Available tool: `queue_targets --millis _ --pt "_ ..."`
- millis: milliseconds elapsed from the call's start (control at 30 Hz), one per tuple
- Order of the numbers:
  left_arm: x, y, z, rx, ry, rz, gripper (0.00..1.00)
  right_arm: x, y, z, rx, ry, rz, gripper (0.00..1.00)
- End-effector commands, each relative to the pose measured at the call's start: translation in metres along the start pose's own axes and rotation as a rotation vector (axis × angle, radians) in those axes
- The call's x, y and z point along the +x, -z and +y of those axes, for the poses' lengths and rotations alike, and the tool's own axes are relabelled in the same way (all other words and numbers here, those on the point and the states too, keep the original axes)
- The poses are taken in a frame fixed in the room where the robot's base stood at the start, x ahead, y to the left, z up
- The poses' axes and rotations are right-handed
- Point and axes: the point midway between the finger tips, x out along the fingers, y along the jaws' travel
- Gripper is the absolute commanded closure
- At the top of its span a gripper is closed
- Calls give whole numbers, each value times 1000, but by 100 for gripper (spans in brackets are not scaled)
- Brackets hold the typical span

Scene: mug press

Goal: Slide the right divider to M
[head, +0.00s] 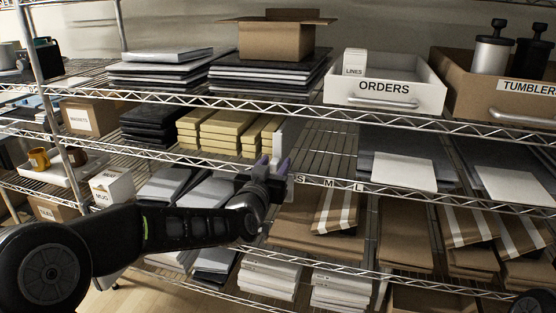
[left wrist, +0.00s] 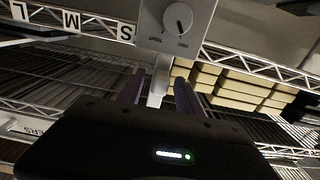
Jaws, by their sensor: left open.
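A pale grey divider (head: 279,143) stands upright on the middle shelf, at the right end of the yellow stacks. In the left wrist view its front plate (left wrist: 177,20) carries a round dial, and a narrow pale tab hangs between my fingers. The label strip (head: 330,183) reads S, M, L along the shelf edge; the divider is just left of S. My left gripper (head: 274,166) is at the shelf edge in front of the divider. Its fingers (left wrist: 159,92) are open, one on each side of the tab; I cannot tell whether they touch it.
Yellow stacks (head: 222,132) are left of the divider. Right of it the wire shelf (head: 325,150) is bare up to dark grey stacks with white sheets (head: 403,170). The orders bin (head: 385,90) is on the shelf above. Brown parcels (head: 335,207) lie below the labels.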

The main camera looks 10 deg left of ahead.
Motion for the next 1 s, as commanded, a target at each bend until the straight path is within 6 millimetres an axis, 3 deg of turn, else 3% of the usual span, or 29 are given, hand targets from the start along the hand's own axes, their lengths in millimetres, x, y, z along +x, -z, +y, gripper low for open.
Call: queue_targets --millis 233,567,1000 --pt "30 -1 0 -1 0 -1 58 1 0 1 1 0 1 100" --pt "33 -1 0 0 0 -1 59 1 0 1 1 0 1 100" --pt "33 0 0 -1 -1 -1 95 1 0 1 0 0 1 100"
